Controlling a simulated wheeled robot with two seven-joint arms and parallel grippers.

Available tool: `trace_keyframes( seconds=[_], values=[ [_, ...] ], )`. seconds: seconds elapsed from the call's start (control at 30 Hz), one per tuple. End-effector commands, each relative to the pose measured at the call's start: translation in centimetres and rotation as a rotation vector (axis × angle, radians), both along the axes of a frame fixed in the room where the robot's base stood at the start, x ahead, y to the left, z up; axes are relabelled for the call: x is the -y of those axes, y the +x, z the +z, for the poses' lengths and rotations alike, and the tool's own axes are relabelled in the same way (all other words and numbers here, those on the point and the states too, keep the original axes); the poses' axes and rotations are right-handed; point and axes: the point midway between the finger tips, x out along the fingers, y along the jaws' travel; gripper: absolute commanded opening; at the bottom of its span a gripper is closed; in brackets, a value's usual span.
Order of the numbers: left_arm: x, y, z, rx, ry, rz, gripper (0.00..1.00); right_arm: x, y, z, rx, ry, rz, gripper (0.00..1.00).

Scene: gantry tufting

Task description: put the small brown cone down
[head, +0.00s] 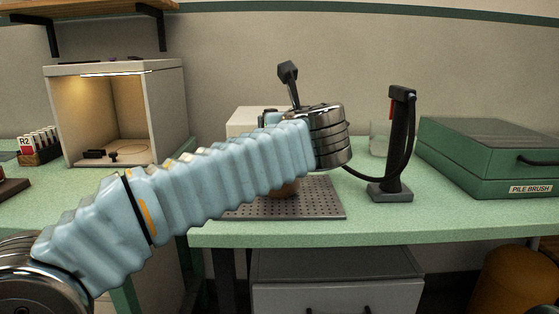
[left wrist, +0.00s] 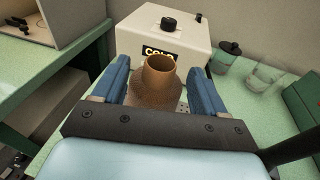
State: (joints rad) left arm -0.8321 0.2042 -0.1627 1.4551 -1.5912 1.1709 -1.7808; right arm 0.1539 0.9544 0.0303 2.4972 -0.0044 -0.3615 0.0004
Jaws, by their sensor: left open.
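The small brown cone (left wrist: 157,90) stands upright between the blue fingers of my left gripper (left wrist: 159,68) in the left wrist view. The fingers are spread, with one on each side of the cone. In the head view only a low sliver of the cone (head: 285,190) shows under my left arm, at the grey perforated plate (head: 318,206). My arm hides the rest of the cone and the fingers there. The cone's base is partly hidden by my gripper in the left wrist view. My right gripper is in neither view.
A white box labelled COLD (left wrist: 150,30) stands close behind the cone. A lidded jar (left wrist: 226,60) is right of it. A black handled tool on a stand (head: 400,145) and a green PILE BRUSH case (head: 490,150) stand to the right. A lit booth (head: 120,115) stands left.

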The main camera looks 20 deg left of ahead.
Motion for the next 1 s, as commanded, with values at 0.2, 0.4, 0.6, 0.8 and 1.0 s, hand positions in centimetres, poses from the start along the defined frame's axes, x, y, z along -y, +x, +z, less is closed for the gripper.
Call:
trace_keyframes(
  seconds=[0.2, 0.4, 0.6, 0.8, 1.0],
  values=[
    [-1.4, 2.7, -0.4, -0.001, 0.000, 0.001, 0.72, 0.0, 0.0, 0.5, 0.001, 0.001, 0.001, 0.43],
    [-1.5, 3.0, -0.5, -0.001, 0.000, 0.000, 0.72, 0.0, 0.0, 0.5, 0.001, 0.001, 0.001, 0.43],
    [-1.5, 2.9, -0.5, 0.000, 0.000, 0.000, 0.51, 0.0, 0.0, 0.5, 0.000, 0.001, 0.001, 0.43],
    [-1.5, 2.9, -0.5, 0.000, 0.000, -0.001, 0.20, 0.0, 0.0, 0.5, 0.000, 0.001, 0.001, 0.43],
    [-1.5, 2.9, -0.4, 0.001, -0.001, -0.001, 0.00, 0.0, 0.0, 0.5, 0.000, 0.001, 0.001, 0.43]
  ],
)
